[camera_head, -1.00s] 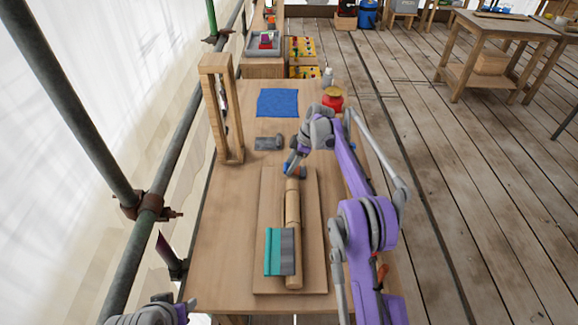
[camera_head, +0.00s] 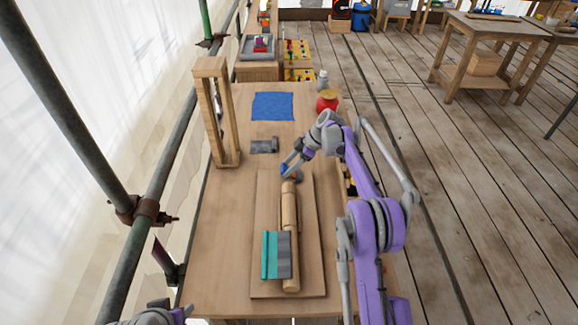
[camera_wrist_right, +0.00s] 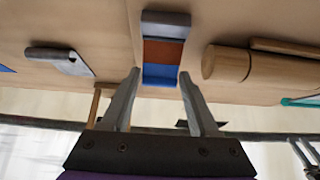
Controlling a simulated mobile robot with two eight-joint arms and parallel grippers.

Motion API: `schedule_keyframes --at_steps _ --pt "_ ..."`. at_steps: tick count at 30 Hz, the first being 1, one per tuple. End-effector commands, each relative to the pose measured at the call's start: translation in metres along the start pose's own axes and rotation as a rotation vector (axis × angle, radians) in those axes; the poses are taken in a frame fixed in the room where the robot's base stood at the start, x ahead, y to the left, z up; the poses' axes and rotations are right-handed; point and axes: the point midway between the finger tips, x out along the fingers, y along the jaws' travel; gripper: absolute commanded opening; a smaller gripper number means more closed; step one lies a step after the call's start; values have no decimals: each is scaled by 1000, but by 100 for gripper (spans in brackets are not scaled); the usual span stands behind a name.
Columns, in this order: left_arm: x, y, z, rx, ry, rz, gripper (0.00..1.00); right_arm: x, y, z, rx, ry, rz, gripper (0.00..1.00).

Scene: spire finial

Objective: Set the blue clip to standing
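The blue clip (camera_wrist_right: 161,73) is a small block with a blue end, a brown middle and a grey far end. In the head view its blue part (camera_head: 285,169) shows at the far end of the wooden board. My right gripper (camera_wrist_right: 160,78) is open in the right wrist view, with its two grey fingers at either side of the clip's blue end. I cannot tell whether they touch it. In the head view the right gripper (camera_head: 288,165) is at the clip and partly hides it. Part of my left arm, apparently with its gripper (camera_head: 186,311), shows at the bottom left edge.
A turned wooden spindle (camera_head: 290,210) lies on the board (camera_head: 312,255) beside the clip, with a teal and grey piece (camera_head: 269,255) across it. A grey tool (camera_head: 263,146), blue cloth (camera_head: 272,106), wooden frame (camera_head: 201,120) and red jar (camera_head: 327,100) stand around. The table's left part is clear.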

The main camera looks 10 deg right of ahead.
Motion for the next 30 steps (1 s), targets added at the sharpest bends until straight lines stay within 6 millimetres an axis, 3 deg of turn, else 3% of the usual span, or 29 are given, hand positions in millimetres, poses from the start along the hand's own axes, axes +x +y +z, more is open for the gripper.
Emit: schedule_keyframes --at_steps 1,3,4,14,17,30 --pt "0 0 0 0 0 0 50 0 0 0 0 0 0 72" --pt "0 0 0 0 0 0 50 0 0 0 0 0 0 85" --pt "0 0 0 0 0 0 50 0 0 0 0 0 0 86" --pt "0 0 0 0 0 0 50 -3 0 0 1 -1 0 86" --pt "0 0 -1 0 1 0 50 -14 0 0 1 -1 1 86" --pt "-6 0 -8 0 8 0 50 -96 1 -1 0 -1 2 86"
